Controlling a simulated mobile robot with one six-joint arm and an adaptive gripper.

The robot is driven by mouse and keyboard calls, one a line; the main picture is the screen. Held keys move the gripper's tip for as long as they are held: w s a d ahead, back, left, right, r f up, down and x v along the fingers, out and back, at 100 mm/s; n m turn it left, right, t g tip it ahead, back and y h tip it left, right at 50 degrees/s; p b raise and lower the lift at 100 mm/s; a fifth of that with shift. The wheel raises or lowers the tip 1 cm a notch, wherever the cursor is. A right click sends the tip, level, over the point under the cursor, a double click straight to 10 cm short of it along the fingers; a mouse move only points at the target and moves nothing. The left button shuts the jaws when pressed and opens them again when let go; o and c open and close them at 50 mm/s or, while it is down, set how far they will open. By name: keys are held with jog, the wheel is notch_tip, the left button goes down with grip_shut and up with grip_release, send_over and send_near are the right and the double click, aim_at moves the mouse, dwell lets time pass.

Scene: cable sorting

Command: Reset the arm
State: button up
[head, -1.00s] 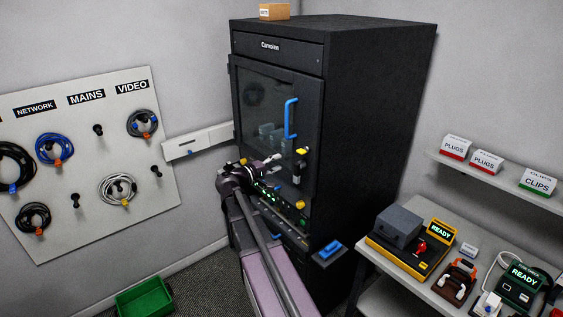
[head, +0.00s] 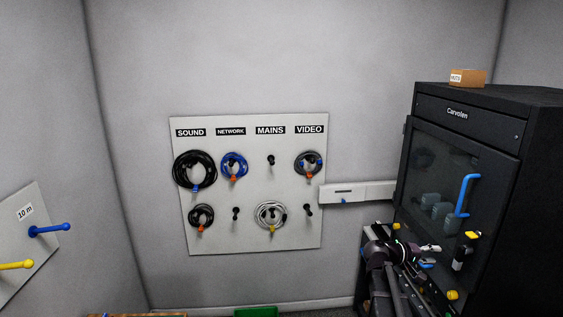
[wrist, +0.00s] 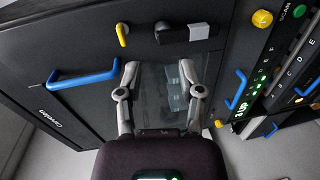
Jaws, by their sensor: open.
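My gripper (head: 430,249) is at the lower right of the head view, in front of the dark Carvolen cabinet (head: 465,115). In the wrist view my gripper (wrist: 158,72) has its two fingers spread apart with nothing between them. The cabinet's glass door (wrist: 150,98) lies beyond the fingers. The door's blue handle (head: 467,195) is apart from my gripper, and it also shows in the wrist view (wrist: 82,77).
A cable board (head: 255,245) with coiled cables under SOUND, NETWORK, MAINS and VIDEO hangs on the wall. A white wall trunking (head: 345,193) runs to the cabinet. A green bin (head: 256,312) is on the floor. Blue (head: 50,229) and yellow (head: 15,265) pegs jut out at left.

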jog(key=s+a+f+y+b, duration=0.35)
jog(key=a+f, duration=0.35)
jog(key=f, duration=0.3)
jog(key=s+a+f+y+b, duration=0.35)
jog(key=a+f+y, duration=0.2)
jog(key=f, duration=0.35)
jog(key=s+a+f+y+b, duration=0.3)
jog(key=a+f, duration=0.2)
jog(key=a, duration=0.3)
jog(key=s+a+f+g+y+b, duration=0.1)
jog(key=s+a+f+y, duration=0.3)
jog(key=a, duration=0.5)
jog(key=shift+f+b, duration=0.65)
jog(key=shift+b, duration=0.25)
jog(key=shift+s+a, duration=0.1)
